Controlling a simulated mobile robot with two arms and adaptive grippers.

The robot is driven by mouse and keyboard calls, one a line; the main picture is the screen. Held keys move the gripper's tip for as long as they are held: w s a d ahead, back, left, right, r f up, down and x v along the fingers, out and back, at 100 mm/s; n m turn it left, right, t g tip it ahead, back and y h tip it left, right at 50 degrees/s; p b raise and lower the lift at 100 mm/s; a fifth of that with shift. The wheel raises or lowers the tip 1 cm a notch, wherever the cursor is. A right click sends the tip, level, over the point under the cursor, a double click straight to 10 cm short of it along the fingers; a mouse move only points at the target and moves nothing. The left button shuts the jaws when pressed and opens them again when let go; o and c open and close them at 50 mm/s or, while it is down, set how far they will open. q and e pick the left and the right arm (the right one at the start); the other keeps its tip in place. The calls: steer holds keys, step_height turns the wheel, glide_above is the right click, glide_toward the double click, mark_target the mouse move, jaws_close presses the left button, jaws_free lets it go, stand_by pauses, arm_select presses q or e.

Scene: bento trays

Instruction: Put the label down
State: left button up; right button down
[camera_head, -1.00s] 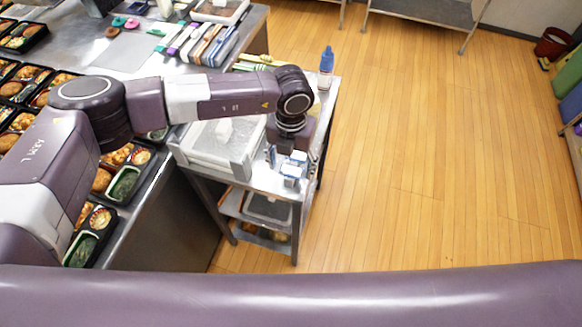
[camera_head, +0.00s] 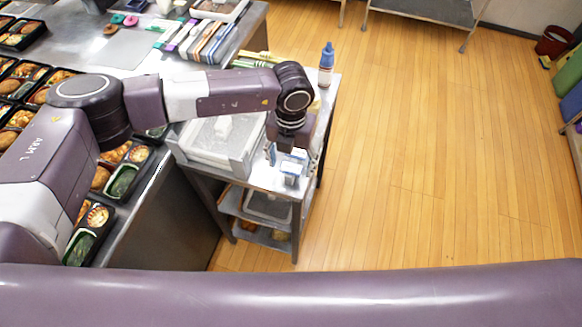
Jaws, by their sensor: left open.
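My left arm reaches in from the left, over the bento table, to a small metal cart. My left gripper (camera_head: 288,165) points down over the right part of the cart top (camera_head: 268,184). It is open. A small white and blue item, perhaps the label (camera_head: 291,170), shows at the fingertips, close to the cart top. I cannot tell whether it touches the fingers or the surface. The gripper body hides part of that spot. My right gripper does not show.
A white lidded container (camera_head: 222,142) stands on the cart left of the gripper. A blue-capped bottle (camera_head: 326,64) stands at the cart's far right corner. Black bento trays (camera_head: 125,181) line the table at left. Open wooden floor (camera_head: 430,170) lies right of the cart.

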mark_target(291, 168)
arm_select(q)
steer(key=c, duration=0.8)
steer(key=shift+c, duration=0.2)
steer(key=shift+r, duration=0.1)
steer(key=shift+r+p, duration=0.3)
steer(key=shift+p, duration=0.35)
step_height(291, 168, up, 19)
steer(key=b, duration=0.6)
steer(key=s+a+f+m, duration=0.2)
steer(key=a+m, duration=0.4)
steer(key=m, duration=0.4)
steer(key=s+a+f+m, duration=0.3)
steer(key=s+a+m, duration=0.2)
steer(key=m, duration=0.6)
steer(key=s+a+f+m, duration=0.3)
steer(key=a+m, duration=0.5)
steer(key=m, duration=0.3)
steer(key=shift+s+a, duration=0.2)
steer(key=shift+s, duration=0.3)
